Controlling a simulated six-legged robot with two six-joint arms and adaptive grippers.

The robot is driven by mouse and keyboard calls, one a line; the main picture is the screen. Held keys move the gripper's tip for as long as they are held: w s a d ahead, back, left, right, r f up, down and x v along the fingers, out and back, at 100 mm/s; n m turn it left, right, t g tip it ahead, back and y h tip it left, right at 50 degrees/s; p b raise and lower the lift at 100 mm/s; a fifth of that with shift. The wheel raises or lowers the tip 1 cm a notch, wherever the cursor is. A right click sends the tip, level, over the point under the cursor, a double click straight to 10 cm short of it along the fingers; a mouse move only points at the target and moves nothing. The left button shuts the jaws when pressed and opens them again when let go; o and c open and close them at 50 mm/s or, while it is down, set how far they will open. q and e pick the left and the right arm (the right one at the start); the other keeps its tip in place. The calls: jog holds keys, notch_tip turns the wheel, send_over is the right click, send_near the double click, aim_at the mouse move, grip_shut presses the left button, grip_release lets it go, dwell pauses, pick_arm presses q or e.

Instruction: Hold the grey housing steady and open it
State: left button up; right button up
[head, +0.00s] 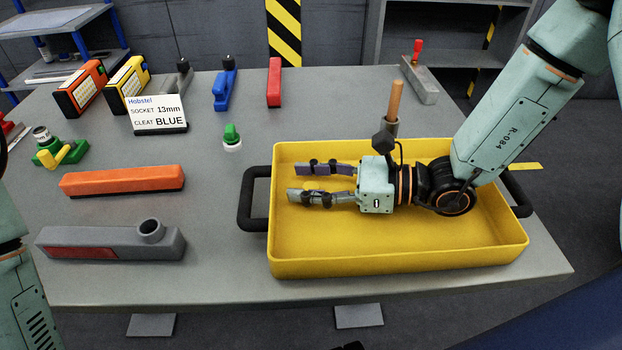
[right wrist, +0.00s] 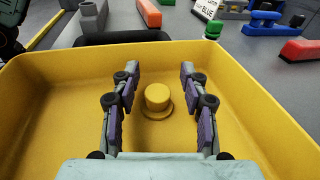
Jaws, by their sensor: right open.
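The grey housing (head: 110,243) is a long block with a red panel on its front side and a round collar at its right end. It lies at the front left of the table and also shows at the top left of the right wrist view (right wrist: 92,20). My right gripper (head: 300,183) is open, over the yellow tray, pointing left and well apart from the housing. In the right wrist view, a yellow stepped knob (right wrist: 157,97) shows between its fingers; I cannot tell whether they touch it. My left gripper is out of view; only part of that arm shows.
The yellow tray (head: 400,268) with black handles fills the table's right side. An orange bar (head: 122,180) lies behind the housing. A sign (head: 158,114), a green knob (head: 232,136), blue and red parts, and a wooden-handled tool (head: 392,105) stand farther back.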

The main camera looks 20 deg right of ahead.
jog(key=shift+r, duration=0.1)
jog(key=shift+r+p, duration=0.55)
jog(key=shift+p, duration=0.25)
jog(key=shift+p+v, duration=1.3)
jog(key=shift+v, duration=1.45)
jog(key=p+v, duration=0.4)
jog(key=v, duration=0.1)
jog(key=shift+d, duration=0.2)
jog(key=shift+s+d+p, duration=0.3)
jog(key=shift+s+d, duration=0.05)
jog(key=shift+d, duration=0.15)
